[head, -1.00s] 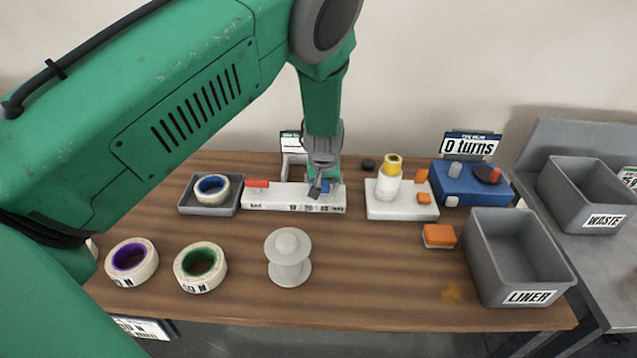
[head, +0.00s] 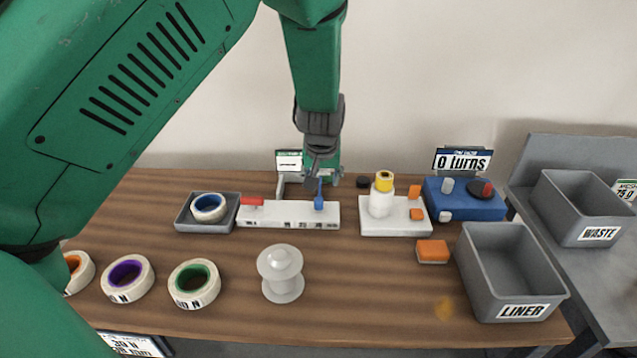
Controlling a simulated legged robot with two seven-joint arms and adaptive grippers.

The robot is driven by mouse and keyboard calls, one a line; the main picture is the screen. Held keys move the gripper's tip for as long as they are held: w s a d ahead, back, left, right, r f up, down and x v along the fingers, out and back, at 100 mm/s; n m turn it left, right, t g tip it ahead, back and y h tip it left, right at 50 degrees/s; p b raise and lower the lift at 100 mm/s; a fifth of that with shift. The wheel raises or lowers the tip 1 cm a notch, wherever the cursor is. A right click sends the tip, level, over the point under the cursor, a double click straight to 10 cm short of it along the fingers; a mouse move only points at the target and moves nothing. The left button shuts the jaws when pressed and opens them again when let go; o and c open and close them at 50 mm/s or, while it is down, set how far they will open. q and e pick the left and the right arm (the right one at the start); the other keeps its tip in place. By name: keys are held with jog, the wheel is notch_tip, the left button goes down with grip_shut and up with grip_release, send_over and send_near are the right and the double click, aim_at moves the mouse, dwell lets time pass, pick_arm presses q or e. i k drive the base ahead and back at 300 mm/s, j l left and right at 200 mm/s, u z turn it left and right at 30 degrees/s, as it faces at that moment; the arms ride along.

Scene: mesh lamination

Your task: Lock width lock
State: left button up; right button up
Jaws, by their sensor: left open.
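A white width bar (head: 275,214) with printed numbers lies along the back middle of the table. A red piece (head: 252,201) sits on its left end. A blue slider with an upright blue lever (head: 319,198) sits towards its right end. I cannot tell which of these is the width lock. My left gripper (head: 322,180) is open, pointing down just above and behind the blue lever. It looks empty, and I cannot tell whether a finger touches the lever. My right gripper is not in view.
Left of the bar is a grey tray (head: 183,219) with a blue-cored roll. A white spool (head: 281,274) and several tape rolls (head: 194,285) stand in front. Right are a white base with a bottle (head: 381,200), a blue counter device (head: 466,205) and a LINER bin (head: 512,280).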

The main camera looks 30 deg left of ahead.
aim_at(252, 202)
jog(key=k, duration=1)
